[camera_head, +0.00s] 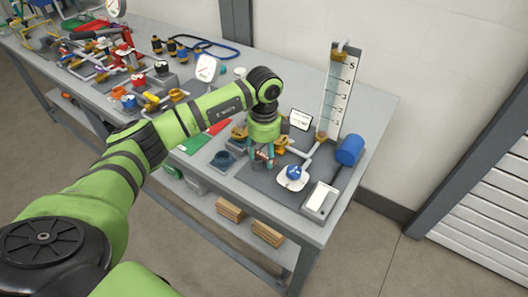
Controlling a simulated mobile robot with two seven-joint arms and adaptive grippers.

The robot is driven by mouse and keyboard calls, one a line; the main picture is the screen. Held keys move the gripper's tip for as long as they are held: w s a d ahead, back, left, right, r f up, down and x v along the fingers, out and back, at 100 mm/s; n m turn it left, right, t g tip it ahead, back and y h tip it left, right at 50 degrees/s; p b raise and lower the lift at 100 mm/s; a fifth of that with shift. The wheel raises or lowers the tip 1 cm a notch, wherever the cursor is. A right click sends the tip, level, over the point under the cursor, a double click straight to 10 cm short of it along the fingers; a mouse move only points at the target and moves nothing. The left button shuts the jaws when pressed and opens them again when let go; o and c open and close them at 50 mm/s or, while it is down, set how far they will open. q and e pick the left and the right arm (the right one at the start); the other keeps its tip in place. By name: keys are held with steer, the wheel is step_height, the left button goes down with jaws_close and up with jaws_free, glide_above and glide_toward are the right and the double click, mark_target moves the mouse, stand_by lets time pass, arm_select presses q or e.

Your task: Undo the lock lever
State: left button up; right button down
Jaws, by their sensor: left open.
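My green left arm reaches over the bench from the left. Its gripper (261,157) points down at the pump skid's dark base plate (262,182) and is open. Close to the right of it is a brass-coloured fitting (283,144) on a pale pipe. Another brass-coloured part (238,132) shows just left of my wrist. I cannot tell which part is the lock lever; it may be small or hidden behind the gripper. I see no clear contact between the fingers and any part. My right gripper is not in view.
A tall graduated gauge board (340,92) stands behind the skid. A blue cylinder (350,150), a blue ball-shaped part (294,172) and a grey box with a white face (320,200) are to the right. A round dial gauge (206,67) and several valves crowd the left.

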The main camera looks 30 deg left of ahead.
mark_target(264, 157)
arm_select(q)
step_height(264, 157, up, 12)
stand_by(0.4)
steer(key=shift+f, duration=0.1)
